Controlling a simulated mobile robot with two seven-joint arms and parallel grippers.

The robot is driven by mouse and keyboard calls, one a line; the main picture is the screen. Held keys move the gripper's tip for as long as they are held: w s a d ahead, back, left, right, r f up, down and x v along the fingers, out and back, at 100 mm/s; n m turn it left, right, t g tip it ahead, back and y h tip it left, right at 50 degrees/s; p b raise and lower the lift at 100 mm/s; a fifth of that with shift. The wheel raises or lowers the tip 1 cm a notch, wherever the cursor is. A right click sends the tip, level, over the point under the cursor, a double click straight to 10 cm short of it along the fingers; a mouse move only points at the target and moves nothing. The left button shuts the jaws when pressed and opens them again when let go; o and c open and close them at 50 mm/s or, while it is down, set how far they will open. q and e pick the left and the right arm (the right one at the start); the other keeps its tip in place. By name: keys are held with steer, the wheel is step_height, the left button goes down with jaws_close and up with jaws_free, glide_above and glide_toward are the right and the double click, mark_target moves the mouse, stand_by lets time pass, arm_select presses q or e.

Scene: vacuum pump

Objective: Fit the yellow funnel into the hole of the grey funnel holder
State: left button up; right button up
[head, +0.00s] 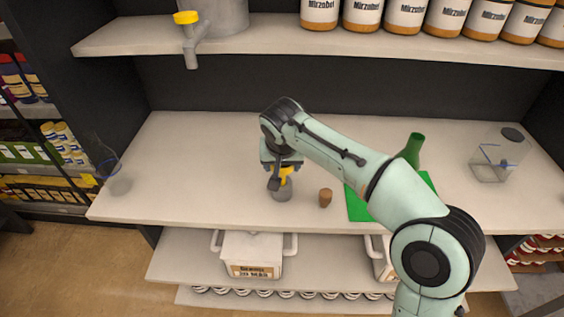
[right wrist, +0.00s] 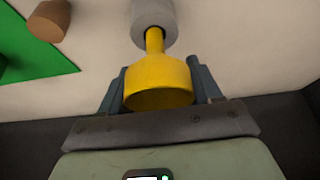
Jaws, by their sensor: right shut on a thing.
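The yellow funnel (head: 285,172) is between the fingers of my right gripper (head: 283,175), above the middle of the table. In the right wrist view the funnel (right wrist: 158,80) has its wide cup between the two fingers (right wrist: 160,82), and its narrow stem points away from the gripper. The grey funnel holder (head: 282,193) stands on the table under the funnel. In the right wrist view the stem overlaps the dark hole of the holder (right wrist: 142,12); I cannot tell how deep it reaches. My left gripper is out of view.
A brown cork (head: 325,198) stands just right of the holder. A green mat (head: 357,205) with a green bottle (head: 413,150) is farther right. A clear container (head: 496,158) stands at the far right, a glass flask (head: 115,180) at the left. The table's left half is mostly free.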

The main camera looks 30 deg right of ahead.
steer(key=shift+f+b, duration=1.3)
steer(key=shift+f, duration=0.65)
stand_by(0.8)
steer(key=o, duration=1.1)
steer(key=p+v, duration=0.2)
steer(key=v, duration=1.1)
steer(key=shift+r, duration=0.2)
steer(key=shift+s+a, duration=0.1)
steer(key=shift+s, duration=0.05)
